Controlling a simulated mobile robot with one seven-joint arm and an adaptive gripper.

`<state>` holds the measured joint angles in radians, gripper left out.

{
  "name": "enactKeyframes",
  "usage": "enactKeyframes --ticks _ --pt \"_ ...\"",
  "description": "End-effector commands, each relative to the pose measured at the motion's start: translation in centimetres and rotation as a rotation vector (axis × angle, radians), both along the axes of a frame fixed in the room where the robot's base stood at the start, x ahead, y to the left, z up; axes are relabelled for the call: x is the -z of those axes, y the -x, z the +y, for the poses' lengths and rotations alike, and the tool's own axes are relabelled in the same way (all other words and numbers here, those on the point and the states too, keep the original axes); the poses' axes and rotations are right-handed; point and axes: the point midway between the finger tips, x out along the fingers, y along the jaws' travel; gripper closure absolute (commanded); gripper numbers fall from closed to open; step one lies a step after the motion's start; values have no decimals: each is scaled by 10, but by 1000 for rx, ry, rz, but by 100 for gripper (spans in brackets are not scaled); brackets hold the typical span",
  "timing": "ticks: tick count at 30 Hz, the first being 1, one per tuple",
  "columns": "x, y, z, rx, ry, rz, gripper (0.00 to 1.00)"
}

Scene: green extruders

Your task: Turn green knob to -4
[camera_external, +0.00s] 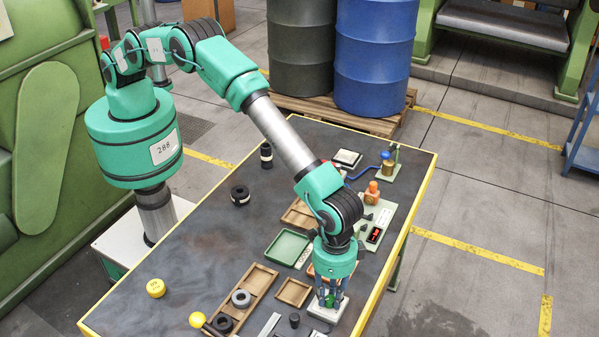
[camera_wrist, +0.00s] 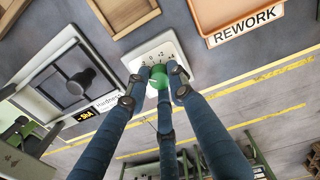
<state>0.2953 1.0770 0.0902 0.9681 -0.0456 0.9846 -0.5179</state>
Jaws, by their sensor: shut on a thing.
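The green knob (camera_wrist: 159,79) sits on a white dial plate (camera_wrist: 138,64) in the wrist view. Small numbers, including 0 and +2, show along the plate's far side. I cannot read where the knob points. My gripper (camera_wrist: 163,88) has its three dark blue fingers closed around the knob, with tips touching its sides. In the external view, my gripper (camera_external: 328,296) points straight down over the white plate (camera_external: 325,312) near the table's right edge.
A dark knob on a grey unit (camera_wrist: 78,86) stands left of the dial. An orange tray (camera_wrist: 205,22) with a REWORK label (camera_wrist: 246,25) and a wooden tray (camera_wrist: 93,8) lie beyond it. A green tray (camera_external: 287,247) lies left of my gripper. The table's left half is mostly clear.

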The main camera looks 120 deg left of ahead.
Motion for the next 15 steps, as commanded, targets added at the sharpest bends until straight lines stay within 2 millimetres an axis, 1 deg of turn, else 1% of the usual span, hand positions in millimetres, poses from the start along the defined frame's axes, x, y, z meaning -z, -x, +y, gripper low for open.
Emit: enactKeyframes --ticks 6,15 --pt "-1 -1 0 -120 0 -2 100" --pt "-2 -1 0 -181 1 -3 100"
